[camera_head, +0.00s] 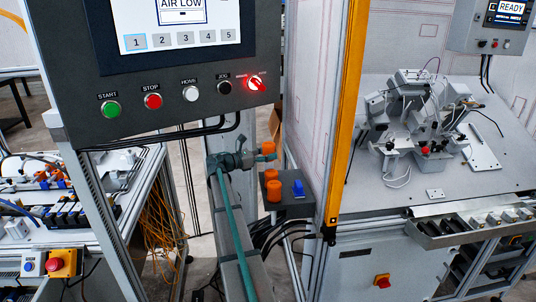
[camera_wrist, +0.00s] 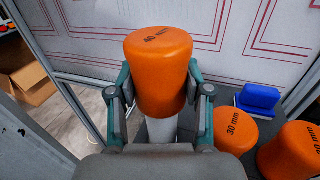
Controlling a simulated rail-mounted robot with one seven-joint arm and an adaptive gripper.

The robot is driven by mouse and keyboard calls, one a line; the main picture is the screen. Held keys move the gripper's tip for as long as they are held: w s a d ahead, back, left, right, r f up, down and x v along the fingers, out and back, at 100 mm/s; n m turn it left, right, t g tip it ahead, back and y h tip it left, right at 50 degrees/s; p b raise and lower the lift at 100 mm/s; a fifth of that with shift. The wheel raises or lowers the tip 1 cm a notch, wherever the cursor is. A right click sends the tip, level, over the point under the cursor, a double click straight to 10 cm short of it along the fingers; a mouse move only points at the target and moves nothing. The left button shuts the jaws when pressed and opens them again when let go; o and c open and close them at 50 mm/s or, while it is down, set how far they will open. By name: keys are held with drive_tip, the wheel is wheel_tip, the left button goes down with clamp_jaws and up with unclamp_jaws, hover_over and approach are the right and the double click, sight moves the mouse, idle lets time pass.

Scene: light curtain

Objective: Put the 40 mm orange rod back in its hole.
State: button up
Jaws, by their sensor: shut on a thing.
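The 40 mm orange rod (camera_wrist: 160,72) stands upright between my fingers in the wrist view, its label readable on top. A pale narrower shaft (camera_wrist: 160,130) shows below its orange body; its lower end is hidden by my gripper. My gripper (camera_wrist: 162,92) is shut on the orange body from both sides. In the head view my gripper (camera_head: 266,157) holds the rod (camera_head: 272,146) at the far side of a small dark stand (camera_head: 298,208). I cannot see the hole or tell whether the shaft is in it.
A 30 mm orange rod (camera_wrist: 232,130) and another orange rod (camera_wrist: 292,152) stand close on the right in the wrist view. A blue block (camera_wrist: 259,99) is behind them. The yellow-edged fence post (camera_head: 343,120) and white panel are close to the stand.

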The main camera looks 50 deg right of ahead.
sight(268, 166)
drive_tip(key=shift+f, duration=0.1)
drive_tip(key=shift+f, duration=1.4)
drive_tip(key=shift+f, duration=0.2)
drive_tip(key=shift+f, duration=1.3)
drive_tip(key=shift+f, duration=0.1)
drive_tip(key=shift+f+b, duration=0.4)
drive_tip(key=shift+f, duration=0.35)
drive_tip(key=o, duration=1.5)
drive_tip(key=shift+c, duration=0.2)
